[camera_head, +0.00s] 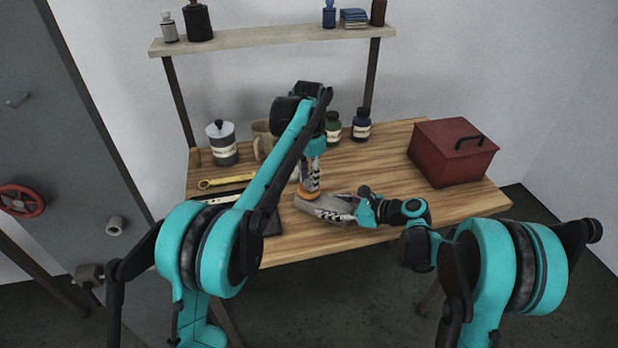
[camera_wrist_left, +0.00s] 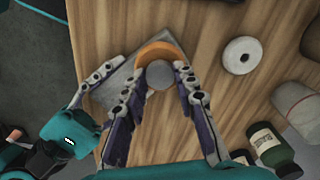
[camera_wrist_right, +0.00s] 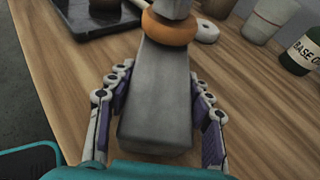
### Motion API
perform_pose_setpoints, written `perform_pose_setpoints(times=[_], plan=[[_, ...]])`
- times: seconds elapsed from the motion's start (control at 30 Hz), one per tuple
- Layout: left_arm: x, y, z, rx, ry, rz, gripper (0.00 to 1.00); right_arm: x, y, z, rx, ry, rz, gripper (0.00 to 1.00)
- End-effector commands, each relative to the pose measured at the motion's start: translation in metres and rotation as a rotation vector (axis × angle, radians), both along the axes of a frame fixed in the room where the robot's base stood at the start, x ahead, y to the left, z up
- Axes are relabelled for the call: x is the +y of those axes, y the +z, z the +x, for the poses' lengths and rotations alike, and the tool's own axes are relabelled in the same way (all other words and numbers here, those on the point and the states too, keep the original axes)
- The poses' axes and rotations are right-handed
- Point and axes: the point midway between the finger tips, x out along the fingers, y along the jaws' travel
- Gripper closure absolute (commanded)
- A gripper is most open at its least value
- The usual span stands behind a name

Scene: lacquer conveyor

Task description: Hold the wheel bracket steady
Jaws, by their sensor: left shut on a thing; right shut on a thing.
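The wheel bracket (camera_head: 325,206) is a grey, tapering block lying on the wooden table near its front edge. In the right wrist view, the bracket (camera_wrist_right: 158,95) runs away from me between my right fingers. My right gripper (camera_head: 350,211) is shut on it from the right. An orange ring (camera_wrist_right: 169,28) sits at its far end, below a grey round post. My left gripper (camera_head: 309,184) comes down from above. It is shut at the grey post (camera_wrist_left: 160,76), with the orange ring (camera_wrist_left: 160,48) around it. The fingers partly hide the ring and post.
A red toolbox (camera_head: 452,152) stands at the right. A yellow wrench (camera_head: 226,181) lies left; a white ring (camera_wrist_left: 241,55) lies near the bracket. The table between bracket and toolbox is clear.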

Motion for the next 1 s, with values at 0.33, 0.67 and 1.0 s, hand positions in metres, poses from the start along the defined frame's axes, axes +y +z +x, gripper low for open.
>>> perform_pose_setpoints(times=[0.33, 0.67, 1.0], plan=[[0.0005, -0.0003, 0.0009, -0.001, -0.844, 0.0, 0.92, -0.0001, -0.0006, -0.0004, 0.0, 0.001, -0.002, 1.0], [0.0001, -0.0008, 0.0014, -0.001, -1.615, 0.002, 0.92, -0.0002, -0.0006, -0.0004, 0.0, 0.001, -0.002, 1.0], [0.0001, -0.0008, 0.0015, -0.001, -1.742, 0.002, 0.48, -0.0002, -0.0006, -0.0004, 0.0, 0.001, -0.002, 1.0]])
